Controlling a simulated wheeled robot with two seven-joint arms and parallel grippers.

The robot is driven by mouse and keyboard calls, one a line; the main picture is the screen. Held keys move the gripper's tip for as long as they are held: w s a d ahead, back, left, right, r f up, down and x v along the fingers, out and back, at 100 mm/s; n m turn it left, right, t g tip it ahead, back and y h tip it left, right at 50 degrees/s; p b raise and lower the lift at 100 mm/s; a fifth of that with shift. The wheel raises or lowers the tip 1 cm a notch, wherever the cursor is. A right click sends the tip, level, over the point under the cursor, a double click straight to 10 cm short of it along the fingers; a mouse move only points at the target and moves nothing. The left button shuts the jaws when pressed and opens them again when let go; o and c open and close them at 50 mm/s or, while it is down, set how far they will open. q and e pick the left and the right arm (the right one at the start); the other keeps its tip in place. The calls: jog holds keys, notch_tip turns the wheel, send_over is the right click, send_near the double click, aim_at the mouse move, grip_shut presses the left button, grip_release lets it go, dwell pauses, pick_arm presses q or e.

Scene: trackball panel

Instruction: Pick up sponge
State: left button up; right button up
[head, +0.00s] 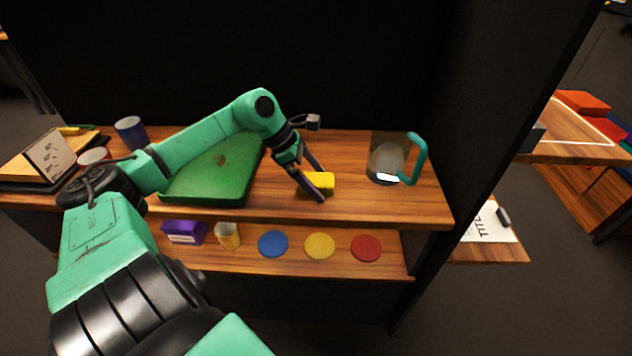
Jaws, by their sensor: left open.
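The yellow sponge (321,180) lies on the upper wooden shelf (350,208), right of the green tray. It is a small block, and its left part is partly hidden by a finger. My left gripper (324,188) comes in from the left and points down at the sponge. It is open, with its dark fingers close over and around the sponge. I cannot tell whether the fingers touch it. My right gripper is not in view.
A green tray (215,170) lies under my left arm. A clear pitcher (386,160) with a teal handle stands to the right. A blue cup (131,132) stands at the back left. The lower shelf holds blue (273,244), yellow (319,246) and red discs (366,248).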

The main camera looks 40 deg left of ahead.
aim_at(316, 178)
pick_arm(q)
jog(key=shift+c, duration=0.6)
jog(key=c, duration=1.2)
jog(key=shift+r, duration=0.5)
notch_tip(316, 178, up, 7)
jog(key=shift+a+r+p, duration=0.1)
jog(key=shift+p, duration=0.65)
notch_tip(316, 178, up, 12)
jog(key=p, duration=0.7)
